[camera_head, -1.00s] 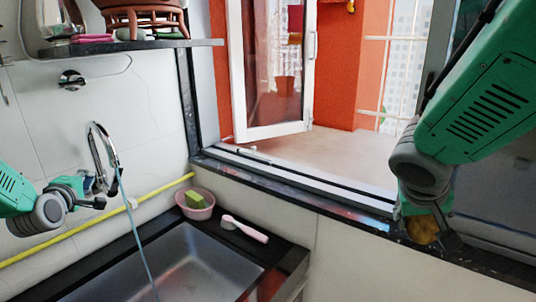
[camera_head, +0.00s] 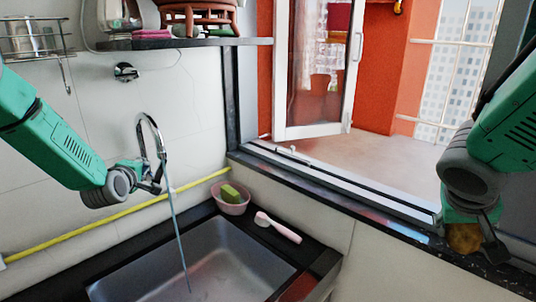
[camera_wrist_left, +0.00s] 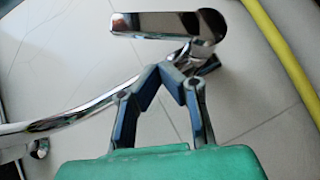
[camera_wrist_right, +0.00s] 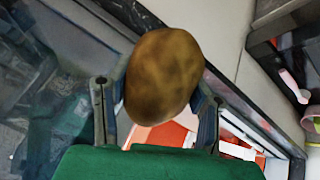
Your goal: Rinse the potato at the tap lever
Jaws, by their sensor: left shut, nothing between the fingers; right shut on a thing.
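The brown potato (camera_wrist_right: 163,76) is between the fingers of my right gripper (camera_wrist_right: 160,105), which is shut on it. In the head view the potato (camera_head: 463,238) hangs below my right gripper (camera_head: 470,215) at the far right, near the dark sill and away from the sink. The chrome tap (camera_head: 152,140) is on the left wall, and a thin water stream (camera_head: 178,235) falls from it into the sink. My left gripper (camera_head: 152,178) is shut and empty beside the tap. In the left wrist view the tap lever (camera_wrist_left: 155,25) lies just beyond the closed fingertips (camera_wrist_left: 172,72); contact is unclear.
The grey sink (camera_head: 205,262) has a dark rim. A pink bowl with a green sponge (camera_head: 232,196) and a pinkish brush (camera_head: 278,227) sit on its back corner. A yellow hose (camera_head: 95,224) runs along the wall. A shelf (camera_head: 180,42) is above the tap. The window stands open.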

